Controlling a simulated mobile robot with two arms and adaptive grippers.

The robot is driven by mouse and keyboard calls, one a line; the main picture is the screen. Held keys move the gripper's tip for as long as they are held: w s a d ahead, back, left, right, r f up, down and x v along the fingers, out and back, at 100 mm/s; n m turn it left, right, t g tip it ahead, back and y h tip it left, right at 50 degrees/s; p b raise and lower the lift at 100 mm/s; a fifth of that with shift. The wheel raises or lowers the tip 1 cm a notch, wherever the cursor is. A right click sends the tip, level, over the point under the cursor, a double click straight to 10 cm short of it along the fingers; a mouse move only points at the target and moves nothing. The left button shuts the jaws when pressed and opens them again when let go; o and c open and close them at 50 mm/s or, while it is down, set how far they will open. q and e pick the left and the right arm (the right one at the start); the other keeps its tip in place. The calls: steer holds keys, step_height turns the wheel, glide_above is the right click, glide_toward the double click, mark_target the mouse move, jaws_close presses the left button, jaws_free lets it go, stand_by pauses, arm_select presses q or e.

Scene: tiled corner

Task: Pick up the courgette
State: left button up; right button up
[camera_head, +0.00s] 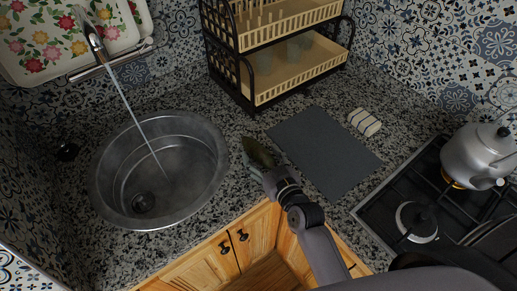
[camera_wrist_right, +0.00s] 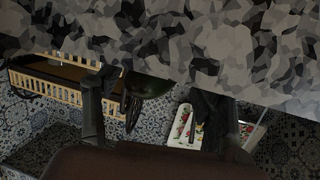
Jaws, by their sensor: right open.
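The courgette (camera_head: 257,152), dark green, lies on the granite counter between the sink and the grey mat. Part of it is hidden by my right gripper (camera_head: 258,168), which reaches it from the front. In the right wrist view, the courgette (camera_wrist_right: 150,87) shows between the two dark fingers of my open right gripper (camera_wrist_right: 150,98), one finger on each side. I cannot tell whether either finger touches it. My left gripper is not in view.
A round metal sink (camera_head: 104,185) with running water is at left. A dark grey mat (camera_head: 325,150) lies at right, with a striped roll (camera_head: 364,122) beyond it. A two-tier dish rack (camera_head: 300,85) stands behind. A kettle (camera_head: 478,152) sits on the stove (camera_head: 375,217) at right.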

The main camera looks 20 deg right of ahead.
steer(key=shift+w+a+f, duration=0.1)
steer(key=shift+w+f, duration=0.1)
steer(key=shift+w, duration=0.3)
steer(key=shift+s, duration=0.1)
steer(key=shift+c, duration=0.7)
steer(key=shift+r, duration=0.1)
steer(key=c, duration=1.4)
